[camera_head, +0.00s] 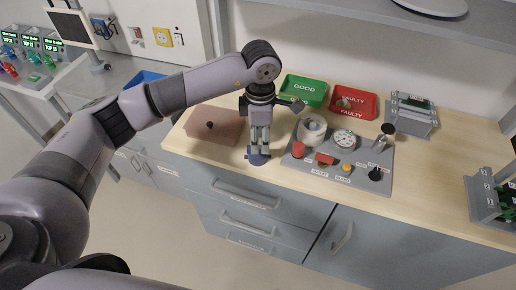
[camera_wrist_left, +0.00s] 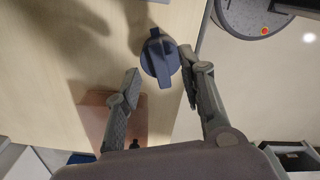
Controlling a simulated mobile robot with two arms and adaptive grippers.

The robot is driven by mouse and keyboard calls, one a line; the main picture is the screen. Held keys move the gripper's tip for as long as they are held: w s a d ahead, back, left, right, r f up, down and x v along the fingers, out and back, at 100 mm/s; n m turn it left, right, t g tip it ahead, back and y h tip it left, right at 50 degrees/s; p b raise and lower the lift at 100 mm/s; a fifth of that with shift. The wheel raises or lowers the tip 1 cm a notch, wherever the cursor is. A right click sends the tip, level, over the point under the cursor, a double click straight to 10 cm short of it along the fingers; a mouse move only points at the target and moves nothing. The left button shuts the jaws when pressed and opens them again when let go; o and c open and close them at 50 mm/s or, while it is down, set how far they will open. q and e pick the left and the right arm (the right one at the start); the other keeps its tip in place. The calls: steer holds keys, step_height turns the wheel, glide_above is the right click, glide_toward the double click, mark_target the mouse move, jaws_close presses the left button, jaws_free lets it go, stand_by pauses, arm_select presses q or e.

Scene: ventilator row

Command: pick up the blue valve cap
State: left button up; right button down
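The blue valve cap (camera_head: 258,158) is a dark blue disc with a raised grip bar, near the front edge of the wooden counter. It also shows in the left wrist view (camera_wrist_left: 158,62). My left gripper (camera_head: 260,148) points down right above the cap, its fingers partly hiding it. In the left wrist view my left gripper (camera_wrist_left: 162,72) is open. The cap lies between its fingertips, close to the right finger, with a clear gap to the left finger. Whether the right finger touches it I cannot tell. My right gripper is not in view.
A grey labelled board (camera_head: 335,178) with a white cylinder, a gauge (camera_head: 344,139) and coloured caps lies right of the gripper. A pinkish block (camera_head: 212,137) is left. Green (camera_head: 293,90) and red (camera_head: 366,105) trays stand behind. Drawers (camera_head: 245,205) are below the front edge.

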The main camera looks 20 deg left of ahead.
arm_select(q)
steer(key=shift+s+a+f+p, duration=0.1)
steer(key=shift+a+f+p, duration=0.1)
steer(key=shift+f, duration=0.4)
steer(key=shift+a+f+p, duration=0.1)
steer(key=shift+a+f, duration=0.05)
steer(key=shift+f, duration=0.4)
steer(key=shift+d+f, duration=0.1)
steer(key=shift+f, duration=0.4)
jaws_close()
